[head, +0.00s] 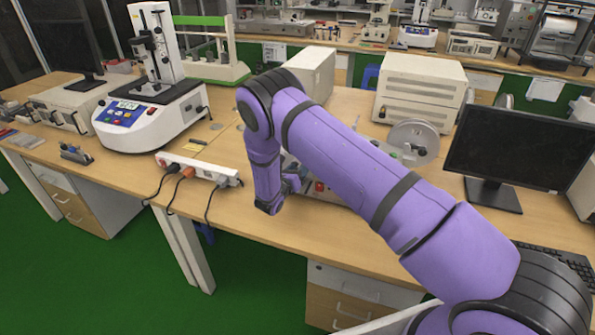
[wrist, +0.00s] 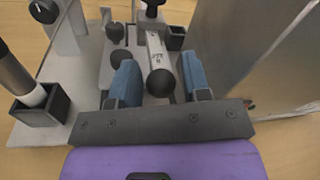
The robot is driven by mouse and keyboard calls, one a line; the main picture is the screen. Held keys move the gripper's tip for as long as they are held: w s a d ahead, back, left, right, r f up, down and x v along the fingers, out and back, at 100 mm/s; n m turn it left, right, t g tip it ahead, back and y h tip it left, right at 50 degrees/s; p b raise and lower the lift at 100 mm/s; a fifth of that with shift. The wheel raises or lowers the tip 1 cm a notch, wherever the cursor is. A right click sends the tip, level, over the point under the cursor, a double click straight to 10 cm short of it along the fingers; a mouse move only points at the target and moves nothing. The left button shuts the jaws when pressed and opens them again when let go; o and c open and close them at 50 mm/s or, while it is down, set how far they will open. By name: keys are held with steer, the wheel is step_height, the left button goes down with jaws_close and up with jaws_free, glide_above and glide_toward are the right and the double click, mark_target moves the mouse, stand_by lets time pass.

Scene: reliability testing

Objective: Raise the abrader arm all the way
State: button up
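The abrader shows in the wrist view as a pale grey base plate (wrist: 85,95) with several fittings. Its abrader arm (wrist: 156,50) is a light metal bar with small dark markings, ending in a dark round knob (wrist: 160,83) near me. My gripper (wrist: 160,78) is open, its two blue fingertips on either side of the knob, with a visible gap on each side. In the head view my gripper (head: 291,184) is low over the bench. My purple arm hides most of the abrader there; a red button (head: 319,187) on its front shows.
A large metal-sided box (wrist: 250,50) stands close on the right in the wrist view. In the head view, a power strip (head: 198,169) lies left of my gripper, a blue-panelled tester (head: 150,115) farther left, and a monitor (head: 520,146) to the right.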

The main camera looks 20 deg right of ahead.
jaws_close()
steer(key=shift+r, duration=0.1)
